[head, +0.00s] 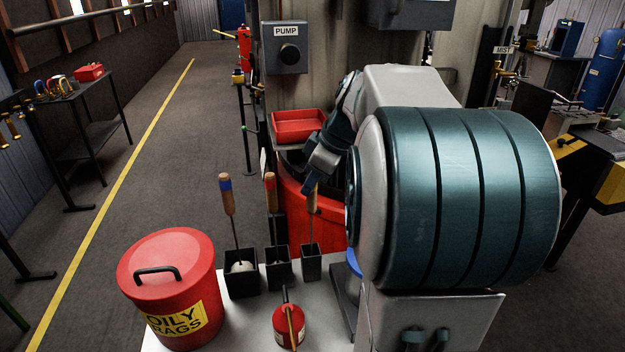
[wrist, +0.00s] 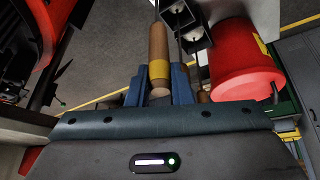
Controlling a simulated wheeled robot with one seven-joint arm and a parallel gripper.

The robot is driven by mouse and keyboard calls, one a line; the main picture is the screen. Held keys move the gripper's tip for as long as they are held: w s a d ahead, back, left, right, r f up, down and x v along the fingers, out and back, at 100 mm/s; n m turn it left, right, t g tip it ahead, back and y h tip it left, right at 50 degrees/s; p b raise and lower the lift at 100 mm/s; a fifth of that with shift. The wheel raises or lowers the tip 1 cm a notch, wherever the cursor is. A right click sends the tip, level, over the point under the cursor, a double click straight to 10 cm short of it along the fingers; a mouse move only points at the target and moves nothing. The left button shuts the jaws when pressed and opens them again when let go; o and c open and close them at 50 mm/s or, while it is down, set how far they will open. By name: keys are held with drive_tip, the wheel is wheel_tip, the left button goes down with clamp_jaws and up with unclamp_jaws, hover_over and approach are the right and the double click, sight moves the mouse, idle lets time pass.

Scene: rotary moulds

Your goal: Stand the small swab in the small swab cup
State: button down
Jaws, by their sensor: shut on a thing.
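The small swab (head: 312,202), with a wooden handle and a yellow band, stands nearly upright at the right end of the row of cups. My gripper (head: 313,184) is shut on the top of its handle; the wrist view shows the blue fingers on either side of the yellow-banded handle (wrist: 158,52). The small swab cup (head: 311,265) is the dark square cup on the right. The swab's thin shaft runs down to this cup's opening in the head view. Its head is hidden, apparently inside the cup; whether it touches the bottom cannot be seen.
A blue-banded swab (head: 227,196) and a red-banded swab (head: 270,190) stand in the left cup (head: 242,285) and middle cup (head: 279,273). A red oily-rags can (head: 165,275) and a red oil can (head: 288,325) share the white table (head: 240,330). A red drum (head: 300,215) stands behind.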

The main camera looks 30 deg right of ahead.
idle(0.4)
drive_tip(key=c, duration=1.2)
unclamp_jaws()
drive_tip(key=v, duration=1.3)
drive_tip(key=shift+s+d+r+b, duration=0.15)
drive_tip(key=shift+s+r+b, duration=0.15)
drive_tip(key=shift+b, duration=0.15)
drive_tip(key=shift+w, duration=0.1)
drive_tip(key=s+a+f+m+h, duration=0.1)
drive_tip(key=s+a+f+m, duration=0.1)
drive_tip(key=s+a+f, duration=0.2)
drive_tip(key=s+a+f+m+h, duration=0.1)
drive_tip(key=s+a+f+m, duration=0.2)
drive_tip(key=a+f, duration=0.4)
drive_tip(key=s+a+f+m+g, duration=0.1)
drive_tip(key=s+a+f+m, duration=0.2)
drive_tip(key=f, duration=0.7)
drive_tip(key=shift+s+a+f+h, duration=0.15)
drive_tip(key=shift+s+a+h, duration=0.05)
drive_tip(key=shift+s+a, duration=0.5)
drive_tip(key=shift+s+a+f+h, duration=0.2)
drive_tip(key=shift+s+a, duration=0.35)
drive_tip(key=shift+a, duration=0.2)
drive_tip(key=shift+s+a+f+m, duration=0.1)
drive_tip(key=shift+s+f+m, duration=0.2)
drive_tip(key=shift+m, duration=0.1)
